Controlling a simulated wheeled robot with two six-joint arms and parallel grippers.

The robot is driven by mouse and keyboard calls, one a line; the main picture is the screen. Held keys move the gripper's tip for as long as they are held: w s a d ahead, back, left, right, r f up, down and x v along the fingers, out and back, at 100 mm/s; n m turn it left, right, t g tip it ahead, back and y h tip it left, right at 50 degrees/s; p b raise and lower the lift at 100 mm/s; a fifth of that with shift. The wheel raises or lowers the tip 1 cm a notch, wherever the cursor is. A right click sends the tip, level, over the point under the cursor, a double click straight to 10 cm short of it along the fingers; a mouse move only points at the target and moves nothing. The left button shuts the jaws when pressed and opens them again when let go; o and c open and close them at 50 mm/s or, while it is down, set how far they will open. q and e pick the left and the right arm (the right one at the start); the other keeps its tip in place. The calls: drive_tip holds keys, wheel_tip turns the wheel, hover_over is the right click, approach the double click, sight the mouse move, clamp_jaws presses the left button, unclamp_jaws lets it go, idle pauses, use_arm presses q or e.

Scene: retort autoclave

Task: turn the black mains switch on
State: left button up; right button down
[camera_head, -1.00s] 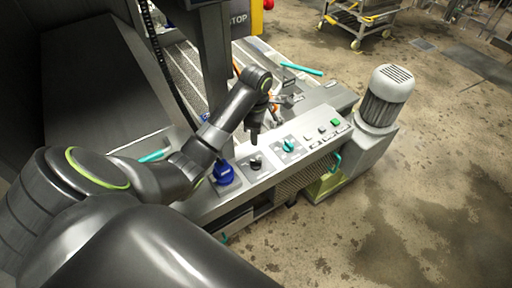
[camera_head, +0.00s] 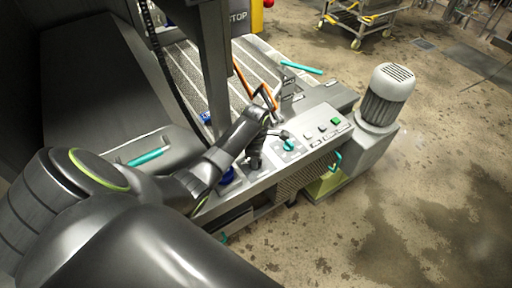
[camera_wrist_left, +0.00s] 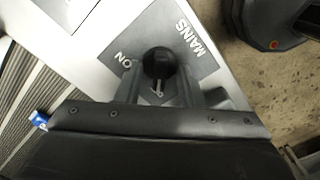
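The black mains switch (camera_wrist_left: 158,63) is a round knob on a dark grey plate (camera_wrist_left: 185,62) lettered MAINS and ON, in the left wrist view. A pale mark shows just below the knob, and ON lies to its left. My left gripper (camera_wrist_left: 160,82) is open, with one finger on each side of the knob and small gaps visible. In the head view my left gripper (camera_head: 255,160) is down at the control panel (camera_head: 312,146) and largely hides the switch. My right gripper is not in view.
A blue knob (camera_head: 228,177) is partly hidden beside my left wrist. A teal knob (camera_head: 289,145) and a green button (camera_head: 335,121) are farther right on the panel. A motor (camera_head: 386,96) stands at the panel's right end. Open floor lies to the right.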

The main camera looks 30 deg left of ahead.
use_arm(q)
clamp_jaws()
